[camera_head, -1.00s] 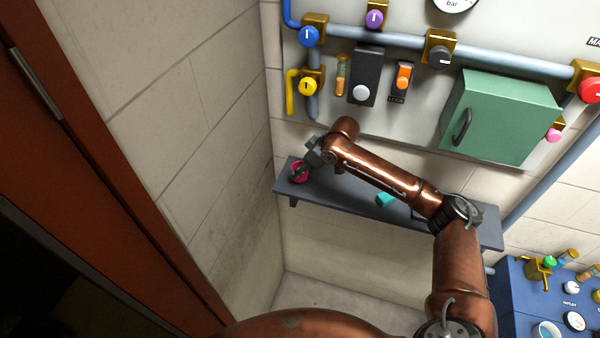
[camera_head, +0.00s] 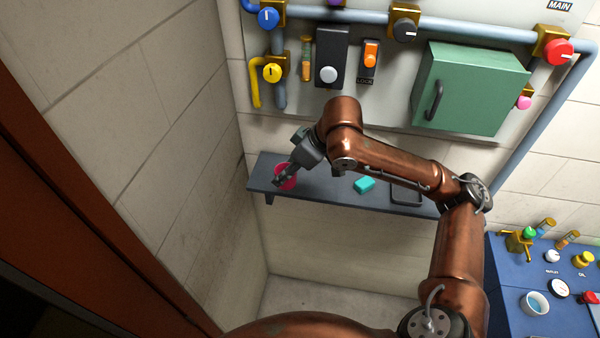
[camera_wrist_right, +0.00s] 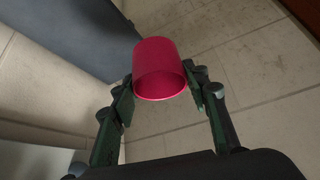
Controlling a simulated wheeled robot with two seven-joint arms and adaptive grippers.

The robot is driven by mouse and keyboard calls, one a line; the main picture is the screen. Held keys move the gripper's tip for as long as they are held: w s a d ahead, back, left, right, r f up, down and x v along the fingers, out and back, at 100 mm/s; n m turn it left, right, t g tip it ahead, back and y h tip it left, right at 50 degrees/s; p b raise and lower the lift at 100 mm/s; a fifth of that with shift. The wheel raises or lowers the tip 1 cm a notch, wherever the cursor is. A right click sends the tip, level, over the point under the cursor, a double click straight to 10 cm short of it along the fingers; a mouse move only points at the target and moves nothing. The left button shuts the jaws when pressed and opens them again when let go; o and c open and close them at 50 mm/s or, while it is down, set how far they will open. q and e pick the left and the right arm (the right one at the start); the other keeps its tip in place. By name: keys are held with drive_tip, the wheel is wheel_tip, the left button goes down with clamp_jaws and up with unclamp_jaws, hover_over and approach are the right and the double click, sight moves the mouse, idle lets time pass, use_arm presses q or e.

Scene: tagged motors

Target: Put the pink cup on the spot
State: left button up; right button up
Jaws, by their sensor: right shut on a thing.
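The pink cup (camera_head: 286,176) is at the left part of the grey shelf, in front of or over it; I cannot tell the exact gap. In the right wrist view the pink cup (camera_wrist_right: 160,68) sits between the two fingers, which touch its sides. My right gripper (camera_head: 282,178) is shut on it, and its arm comes in from the lower right. A dark square outline (camera_head: 406,203) shows on the right half of the shelf, partly covered by my arm; I cannot tell whether it is the spot. My left gripper is out of view.
The grey shelf (camera_head: 325,190) runs along the wall, with a teal block (camera_head: 364,186) near its middle. Above it are pipes, valves and a green cabinet (camera_head: 470,88). A blue console (camera_head: 510,290) stands at the lower right. A brick wall closes the left side.

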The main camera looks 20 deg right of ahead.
drive_tip(key=s+d+m+t+h+p, duration=0.1)
drive_tip(key=s+d+m+h, duration=0.1)
drive_tip(key=s+d+m, duration=0.35)
drive_tip(key=shift+n, duration=0.85)
drive_tip(key=w+d+f+p, duration=0.2)
drive_tip(key=w, duration=0.1)
drive_tip(key=w+d+f+p, duration=0.2)
drive_tip(key=w+d+f, duration=0.1)
drive_tip(key=w, duration=0.1)
drive_tip(key=w+d+f+p, duration=0.2)
drive_tip(key=w+d+f, duration=0.1)
drive_tip(key=shift+w, duration=0.3)
drive_tip(key=shift+w+d+f, duration=0.1)
drive_tip(key=shift+w+f, duration=0.15)
drive_tip(key=shift+f, duration=0.15)
drive_tip(key=f+p, duration=0.2)
drive_tip(key=f, duration=0.1)
drive_tip(key=shift+w+d, duration=0.15)
drive_tip(key=shift+w, duration=0.15)
drive_tip(key=shift+f, duration=0.4)
drive_tip(key=shift+f, duration=0.15)
